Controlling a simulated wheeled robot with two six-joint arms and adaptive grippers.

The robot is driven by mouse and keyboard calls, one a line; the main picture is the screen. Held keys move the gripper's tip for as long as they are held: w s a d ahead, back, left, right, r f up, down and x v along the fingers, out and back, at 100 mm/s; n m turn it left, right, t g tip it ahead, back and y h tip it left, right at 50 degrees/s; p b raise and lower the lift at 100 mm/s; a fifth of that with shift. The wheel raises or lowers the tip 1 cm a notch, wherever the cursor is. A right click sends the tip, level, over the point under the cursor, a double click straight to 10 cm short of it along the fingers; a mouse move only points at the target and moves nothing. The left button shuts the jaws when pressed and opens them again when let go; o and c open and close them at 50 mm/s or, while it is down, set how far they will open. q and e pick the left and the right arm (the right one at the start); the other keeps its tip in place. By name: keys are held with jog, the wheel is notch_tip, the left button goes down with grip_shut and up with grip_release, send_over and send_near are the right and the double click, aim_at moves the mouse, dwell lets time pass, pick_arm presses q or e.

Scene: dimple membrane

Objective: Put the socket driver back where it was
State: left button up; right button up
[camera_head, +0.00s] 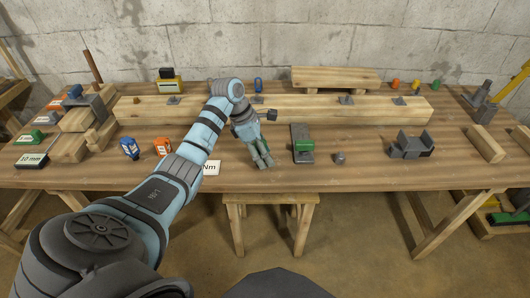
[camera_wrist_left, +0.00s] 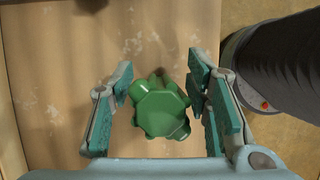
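A green, eight-sided handle end, which looks like the socket driver (camera_wrist_left: 160,112), shows between the fingers of my left gripper (camera_wrist_left: 161,80) in the left wrist view. A firm grip on both sides cannot be made out. In the head view my left gripper (camera_head: 263,160) points down over the front middle of the table, left of a grey block with a green part (camera_head: 304,146). The driver's shaft and tip are hidden. My right gripper is not in view.
A long wooden beam (camera_head: 320,108) runs along the back of the workbench (camera_head: 370,172). A blue item (camera_head: 129,147), an orange item (camera_head: 162,146) and a white Nm card (camera_head: 211,168) lie left. A small grey knob (camera_head: 339,158) and grey bracket (camera_head: 411,146) stand right.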

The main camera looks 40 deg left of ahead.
pick_arm(q)
jog(key=shift+a+r, duration=0.1)
jog(key=shift+r, duration=0.2)
jog(key=p+v, duration=0.2)
jog(key=v, duration=0.9)
jog(key=shift+r, duration=0.35)
